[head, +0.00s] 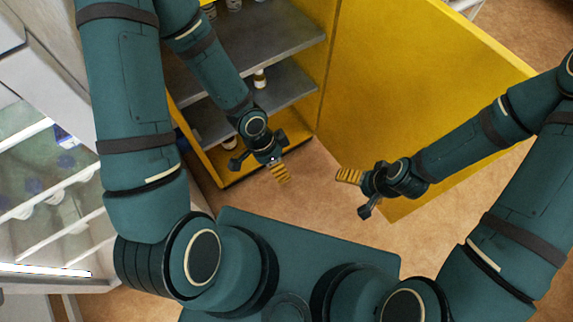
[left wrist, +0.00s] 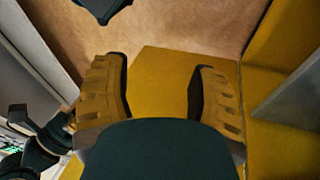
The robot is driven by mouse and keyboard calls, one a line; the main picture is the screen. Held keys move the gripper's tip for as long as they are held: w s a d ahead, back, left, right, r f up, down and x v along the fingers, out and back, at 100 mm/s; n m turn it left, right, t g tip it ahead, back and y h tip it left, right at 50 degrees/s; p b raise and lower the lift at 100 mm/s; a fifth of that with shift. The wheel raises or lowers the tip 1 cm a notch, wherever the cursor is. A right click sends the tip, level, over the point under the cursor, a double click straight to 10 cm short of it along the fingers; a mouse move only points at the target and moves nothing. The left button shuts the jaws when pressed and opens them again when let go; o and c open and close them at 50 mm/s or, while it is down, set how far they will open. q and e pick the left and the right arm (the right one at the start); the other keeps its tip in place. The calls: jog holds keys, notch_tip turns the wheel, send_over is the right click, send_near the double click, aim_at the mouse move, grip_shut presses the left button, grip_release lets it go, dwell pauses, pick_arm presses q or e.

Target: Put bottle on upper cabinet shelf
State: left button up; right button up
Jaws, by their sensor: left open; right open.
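The yellow cabinet (head: 322,85) stands open, with a grey upper shelf (head: 265,45) and a grey lower shelf (head: 287,88). A small white bottle with a yellowish band (head: 260,79) stands on the lower shelf. Other small containers (head: 233,4) show on the upper shelf at the top edge. A whitish item (head: 229,143) low in the cabinet is mostly hidden by my left arm. My left gripper (head: 280,173) is open and empty in front of the cabinet's bottom; its spread fingers show in the left wrist view (left wrist: 158,95). My right gripper (head: 350,176) is open and empty, before the door.
The yellow cabinet door (head: 420,90) is swung wide open on the right, behind my right arm. A white rack or glass-fronted unit (head: 50,185) stands at the left. Brown floor (head: 310,205) lies clear between my grippers and my base.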

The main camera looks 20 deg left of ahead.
pick_arm(q)
jog(key=f+n+t, duration=0.1)
jog(key=n, duration=0.2)
jog(key=w+d+f+n, duration=0.1)
jog(key=n, duration=0.3)
jog(key=d+f+n+t, duration=0.1)
jog(key=n, duration=0.3)
jog(key=shift+w+f+t, duration=0.1)
jog(key=shift+w+t, duration=0.2)
jog(key=shift+w, duration=0.05)
